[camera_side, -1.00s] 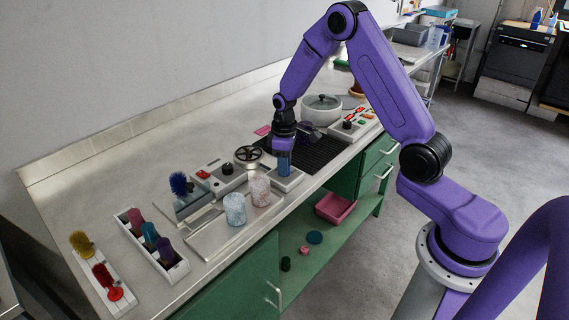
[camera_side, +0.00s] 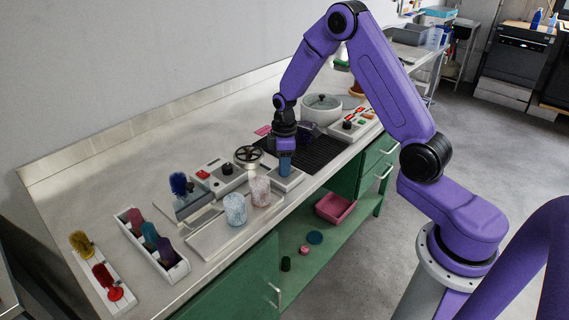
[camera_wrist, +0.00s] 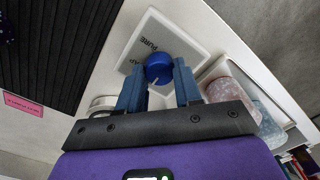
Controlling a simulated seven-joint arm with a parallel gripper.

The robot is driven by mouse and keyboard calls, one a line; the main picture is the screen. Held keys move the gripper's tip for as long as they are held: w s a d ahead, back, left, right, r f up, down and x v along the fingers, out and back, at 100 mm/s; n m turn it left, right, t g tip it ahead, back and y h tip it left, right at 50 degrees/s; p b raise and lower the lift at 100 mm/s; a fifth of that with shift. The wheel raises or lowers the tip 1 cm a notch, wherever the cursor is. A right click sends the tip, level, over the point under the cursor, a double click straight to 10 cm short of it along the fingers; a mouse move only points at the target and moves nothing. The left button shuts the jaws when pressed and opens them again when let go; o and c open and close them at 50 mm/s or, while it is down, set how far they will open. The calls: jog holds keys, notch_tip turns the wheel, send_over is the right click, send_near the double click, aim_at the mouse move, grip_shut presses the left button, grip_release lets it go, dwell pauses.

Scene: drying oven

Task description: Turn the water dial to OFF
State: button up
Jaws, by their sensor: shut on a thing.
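The water dial is a round blue knob (camera_wrist: 159,67) on a square white plate (camera_wrist: 190,48) with dark lettering; I can read "PURE" beside the knob, and the other words are unclear. A pale pointer mark shows on the knob's near side. In the wrist view my gripper (camera_wrist: 159,84) has its two blue fingers on either side of the knob, closed on it. In the side view my gripper (camera_side: 285,170) points down at the white plate (camera_side: 290,184) on the counter's front part, and its fingers hide the knob.
Two speckled cups (camera_side: 236,209) (camera_side: 260,190) stand left of the plate. A black handwheel (camera_side: 248,154) and a switch box (camera_side: 220,174) are behind them. A dark ribbed mat (camera_side: 322,154) and a lidded pot (camera_side: 321,109) lie to the right. Brushes stand in holders at far left.

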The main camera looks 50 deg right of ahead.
jog(key=o, duration=1)
jog(key=shift+o, duration=0.2)
jog(key=shift+r, duration=0.1)
notch_tip(320, 180, up, 17)
jog(key=shift+r, duration=0.15)
jog(key=shift+a, duration=0.1)
